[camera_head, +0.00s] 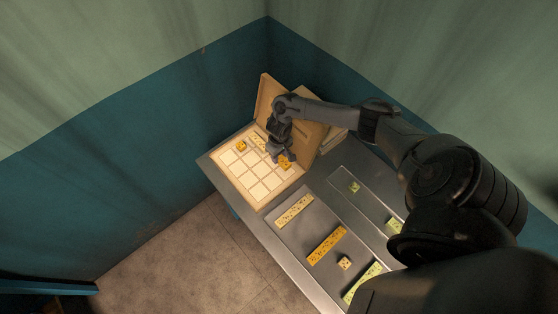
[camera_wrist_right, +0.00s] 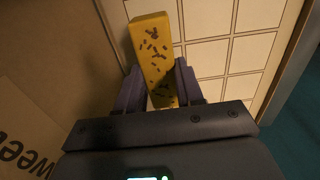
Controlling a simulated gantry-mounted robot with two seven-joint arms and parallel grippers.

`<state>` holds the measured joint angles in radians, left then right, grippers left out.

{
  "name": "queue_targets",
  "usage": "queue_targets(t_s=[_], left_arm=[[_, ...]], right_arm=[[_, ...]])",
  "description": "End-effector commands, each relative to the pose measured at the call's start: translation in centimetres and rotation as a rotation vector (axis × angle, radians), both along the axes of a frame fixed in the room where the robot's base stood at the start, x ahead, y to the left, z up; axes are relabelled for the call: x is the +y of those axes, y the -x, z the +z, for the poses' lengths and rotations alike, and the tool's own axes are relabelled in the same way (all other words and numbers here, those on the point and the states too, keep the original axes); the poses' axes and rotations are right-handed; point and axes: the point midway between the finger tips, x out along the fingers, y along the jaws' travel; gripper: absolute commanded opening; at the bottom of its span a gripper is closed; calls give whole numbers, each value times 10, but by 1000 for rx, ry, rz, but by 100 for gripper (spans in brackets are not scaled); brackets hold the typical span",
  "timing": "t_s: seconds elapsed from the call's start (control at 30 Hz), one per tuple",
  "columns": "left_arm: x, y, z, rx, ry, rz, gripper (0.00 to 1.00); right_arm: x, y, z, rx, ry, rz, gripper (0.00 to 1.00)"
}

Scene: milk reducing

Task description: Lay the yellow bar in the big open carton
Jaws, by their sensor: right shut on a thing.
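The yellow bar with dark flecks is shut between the fingers of my right gripper (camera_head: 281,156). In the right wrist view the yellow bar (camera_wrist_right: 155,55) sticks out past the fingertips (camera_wrist_right: 156,82). In the head view only an orange-yellow end (camera_head: 286,163) shows beside the gripper. The bar is over the big open carton (camera_head: 249,180), whose floor is split into several pale square cells. I cannot tell whether the bar touches the carton floor. My left gripper is not in view.
In the carton lie an orange-yellow piece (camera_head: 241,146) and a pale bar (camera_head: 258,138). The carton's raised lid (camera_head: 268,93) stands behind. A dark tray in front holds a pale bar (camera_head: 294,210), an orange bar (camera_head: 326,245), a small cube (camera_head: 345,263) and a yellow-green bar (camera_head: 362,283).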

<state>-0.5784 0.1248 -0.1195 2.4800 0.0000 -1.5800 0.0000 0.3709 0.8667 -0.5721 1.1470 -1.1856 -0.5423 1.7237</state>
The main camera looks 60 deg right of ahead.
Motion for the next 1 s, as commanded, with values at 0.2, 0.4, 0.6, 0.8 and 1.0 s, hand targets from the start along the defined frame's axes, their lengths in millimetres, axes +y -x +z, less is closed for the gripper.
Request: queue_targets(t_s=[0.2, 0.4, 0.6, 0.8, 1.0], left_arm=[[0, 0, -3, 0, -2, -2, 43], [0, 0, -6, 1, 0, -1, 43], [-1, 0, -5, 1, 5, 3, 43], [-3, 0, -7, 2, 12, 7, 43], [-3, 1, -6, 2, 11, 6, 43]], right_arm=[[0, 0, -20, 1, 0, -1, 3], [0, -1, -39, 0, 0, -2, 3], [-1, -1, -40, -1, 0, 0, 3], [0, 0, -43, 0, 0, 0, 3], [0, 0, -43, 0, 0, 0, 61]])
